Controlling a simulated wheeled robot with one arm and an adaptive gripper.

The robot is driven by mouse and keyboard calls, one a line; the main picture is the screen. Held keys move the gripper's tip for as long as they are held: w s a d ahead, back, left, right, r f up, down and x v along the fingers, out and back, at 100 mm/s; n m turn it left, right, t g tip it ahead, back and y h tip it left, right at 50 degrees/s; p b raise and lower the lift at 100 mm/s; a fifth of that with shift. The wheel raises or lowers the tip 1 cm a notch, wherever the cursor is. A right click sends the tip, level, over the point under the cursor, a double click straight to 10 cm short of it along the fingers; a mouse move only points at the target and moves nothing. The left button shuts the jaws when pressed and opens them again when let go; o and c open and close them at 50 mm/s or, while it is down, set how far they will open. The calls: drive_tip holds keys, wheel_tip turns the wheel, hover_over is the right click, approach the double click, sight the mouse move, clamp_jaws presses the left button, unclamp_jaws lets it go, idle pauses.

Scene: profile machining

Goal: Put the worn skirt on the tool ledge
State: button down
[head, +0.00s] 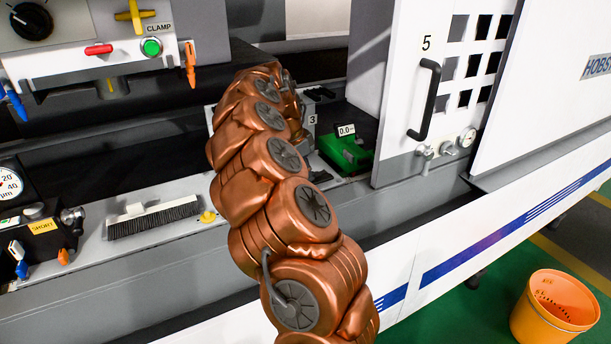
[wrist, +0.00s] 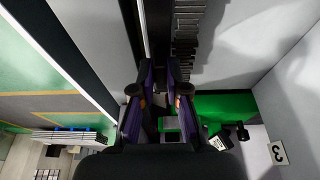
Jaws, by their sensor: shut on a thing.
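My gripper (wrist: 159,72) shows in the wrist view with its purple fingers closed in around a long, narrow dark piece. This looks like the worn skirt (wrist: 187,38), a strip with ragged dark bristles running up from the fingertips. The part between the fingers is hard to make out. In the head view my copper arm hides the gripper and what it holds, near the label 3. A grey ledge (head: 92,246) runs along the machine's front at left. I cannot tell whether it is the tool ledge.
A neat black brush strip (head: 153,218) and a yellow knob (head: 208,217) sit on the grey ledge. A green device (head: 345,151) stands right of my arm, beside the white door (head: 434,85) marked 5. An orange bucket (head: 554,307) stands on the floor at right.

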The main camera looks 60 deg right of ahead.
drive_tip(key=shift+f, duration=0.9)
drive_tip(key=c, duration=1.2)
unclamp_jaws()
drive_tip(key=b+v, duration=0.2)
drive_tip(key=v, duration=1)
